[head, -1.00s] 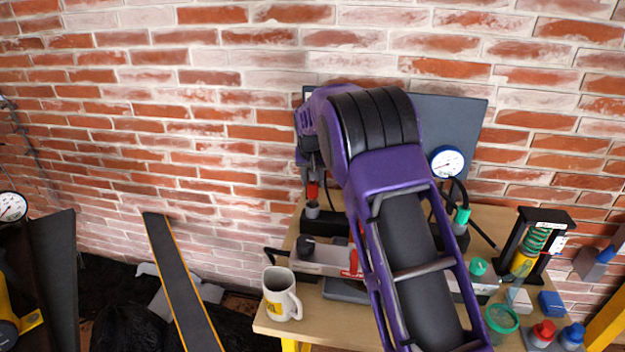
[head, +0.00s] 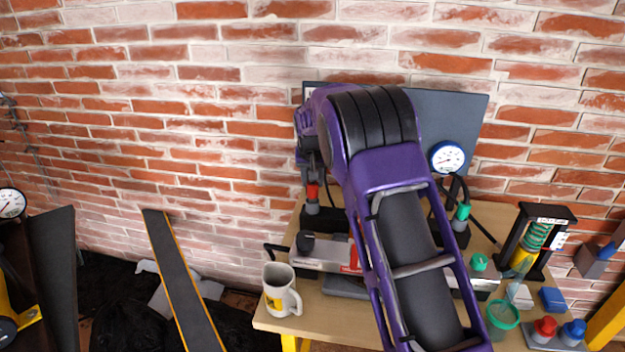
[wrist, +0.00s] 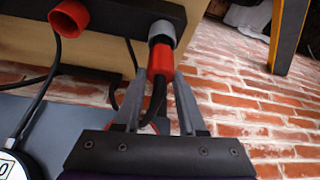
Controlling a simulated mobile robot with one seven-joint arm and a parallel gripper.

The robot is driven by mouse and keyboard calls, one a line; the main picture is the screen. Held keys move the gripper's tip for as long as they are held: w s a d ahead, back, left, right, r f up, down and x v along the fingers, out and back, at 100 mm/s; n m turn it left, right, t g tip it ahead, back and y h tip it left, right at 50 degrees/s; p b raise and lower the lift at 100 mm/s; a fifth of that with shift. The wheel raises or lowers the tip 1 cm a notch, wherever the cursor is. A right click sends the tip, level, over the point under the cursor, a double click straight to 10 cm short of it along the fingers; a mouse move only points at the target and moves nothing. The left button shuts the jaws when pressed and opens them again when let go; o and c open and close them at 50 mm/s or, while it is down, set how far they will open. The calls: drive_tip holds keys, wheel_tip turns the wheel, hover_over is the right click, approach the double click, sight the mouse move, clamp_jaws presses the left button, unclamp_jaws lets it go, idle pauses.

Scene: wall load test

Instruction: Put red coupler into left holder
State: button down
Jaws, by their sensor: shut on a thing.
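The red coupler (wrist: 158,62) is between the fingers of my gripper (wrist: 160,80), which is shut on it. A dark hose trails from it between the fingers. Its far end meets the grey left holder (wrist: 163,32) in the wrist view. I cannot tell how deep it sits in the mouth. In the head view my gripper (head: 312,172) points down, with the coupler (head: 313,191) upright directly above the left holder (head: 312,208), touching or nearly so. A second, red, open-ended cylinder (wrist: 68,18) is on the same black block; my arm hides it in the head view.
My arm covers the middle of the wooden bench (head: 270,322). A white mug (head: 281,290) stands at the front left. A blue-rimmed gauge (head: 447,158) and a green coupler (head: 463,212) are right of my arm. A spring stand (head: 535,242) and small blocks crowd the right side.

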drive_tip(key=shift+f, duration=0.2)
drive_tip(key=shift+f+b, duration=0.35)
drive_tip(key=shift+f, duration=0.2)
idle(0.8)
unclamp_jaws()
drive_tip(key=shift+r, duration=0.1)
idle(0.4)
drive_tip(key=shift+r+p, duration=2.55)
drive_tip(key=shift+r, duration=1.35)
